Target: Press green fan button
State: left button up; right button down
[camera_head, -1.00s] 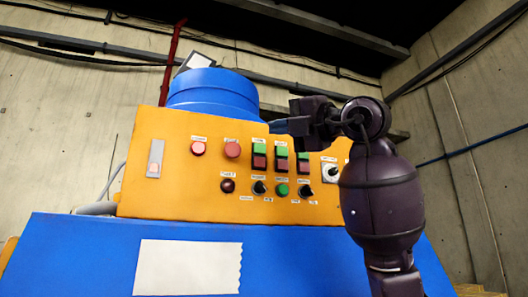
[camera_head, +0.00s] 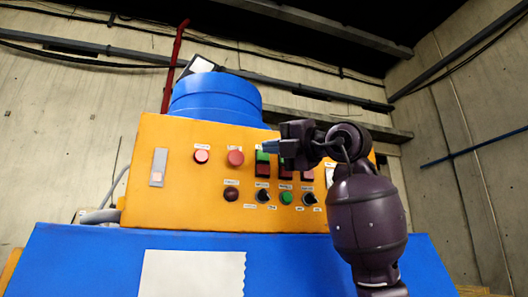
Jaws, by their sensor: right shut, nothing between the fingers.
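The orange control panel (camera_head: 190,213) on the blue machine carries a row of square switches, green above and red below. The left green button (camera_head: 262,156) shows partly. The green tops of the other two are mostly hidden behind my right gripper (camera_head: 270,147). That gripper is shut and empty, its bluish fingertips in front of the panel between the left and middle green buttons. Whether they touch the panel I cannot tell. A round green button (camera_head: 286,198) sits in the lower row. Labels are too small to read. My left gripper is out of view.
Two round red buttons (camera_head: 235,158) and a dark red one (camera_head: 231,194) sit left of the switches. Black knobs (camera_head: 263,197) flank the round green button. A blue cylinder (camera_head: 215,100) rises behind the panel. The blue front (camera_head: 90,265) slopes below.

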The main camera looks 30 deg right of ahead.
aim_at(263, 156)
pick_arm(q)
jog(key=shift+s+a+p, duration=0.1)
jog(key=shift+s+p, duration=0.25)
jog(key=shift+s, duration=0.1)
pick_arm(e)
jog(key=w, duration=0.2)
jog(key=shift+w+d, duration=0.35)
jog(key=shift+w, duration=0.05)
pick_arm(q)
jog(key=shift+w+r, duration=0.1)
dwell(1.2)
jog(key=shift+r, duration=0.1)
pick_arm(e)
jog(key=shift+w, duration=0.2)
jog(key=shift+w+d, duration=0.15)
jog(key=shift+w, duration=0.1)
